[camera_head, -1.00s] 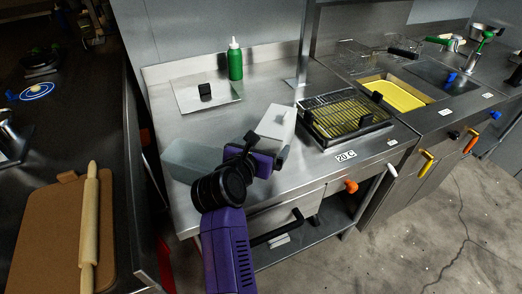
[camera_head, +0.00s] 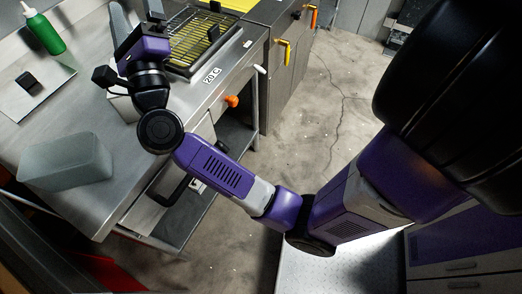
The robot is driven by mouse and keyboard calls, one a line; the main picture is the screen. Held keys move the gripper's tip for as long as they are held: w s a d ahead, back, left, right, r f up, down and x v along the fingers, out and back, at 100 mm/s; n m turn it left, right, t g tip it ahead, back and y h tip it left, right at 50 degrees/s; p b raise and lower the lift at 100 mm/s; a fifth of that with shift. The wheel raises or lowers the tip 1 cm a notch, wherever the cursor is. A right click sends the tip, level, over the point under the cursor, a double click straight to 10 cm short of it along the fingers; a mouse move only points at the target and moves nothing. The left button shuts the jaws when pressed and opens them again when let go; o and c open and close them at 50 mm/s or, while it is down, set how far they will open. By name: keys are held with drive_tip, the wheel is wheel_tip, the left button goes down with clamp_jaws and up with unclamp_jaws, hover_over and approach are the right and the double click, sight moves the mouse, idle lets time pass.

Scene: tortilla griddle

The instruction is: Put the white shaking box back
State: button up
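The white box (camera_head: 122,106) stands on the steel counter and is mostly hidden behind my wrist; only a pale part of it shows. My gripper (camera_head: 137,14) is above the counter, just left of the griddle. A greyish translucent box (camera_head: 66,162) sits on the front left of the counter, apart from my gripper.
A griddle with a ribbed rack (camera_head: 205,42) is right of my gripper. A green bottle (camera_head: 45,34) stands at the back left, near a metal lid with a black knob (camera_head: 29,83). Open floor (camera_head: 320,90) lies to the right.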

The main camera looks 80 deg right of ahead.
drive_tip(key=s+a+f+n+t+y, duration=0.3)
drive_tip(key=n+t+y, duration=0.4)
drive_tip(key=n, duration=0.6)
drive_tip(key=s+a+n+t+y, duration=0.3)
drive_tip(key=a+n+t+y, duration=0.4)
drive_tip(key=n, duration=0.5)
drive_tip(key=s+a+f+n+g+y, duration=0.3)
drive_tip(key=s+a+f+n+g, duration=0.2)
drive_tip(key=s+f, duration=0.5)
drive_tip(key=s+a+f+n+g+y, duration=0.4)
drive_tip(key=s+a+f+n, duration=0.4)
drive_tip(key=s+f, duration=0.3)
drive_tip(key=shift+s+a+f+n+g+y, duration=0.15)
drive_tip(key=shift+s+f+n+g+y, duration=0.15)
drive_tip(key=shift+s+n+g, duration=0.35)
drive_tip(key=shift+s, duration=0.1)
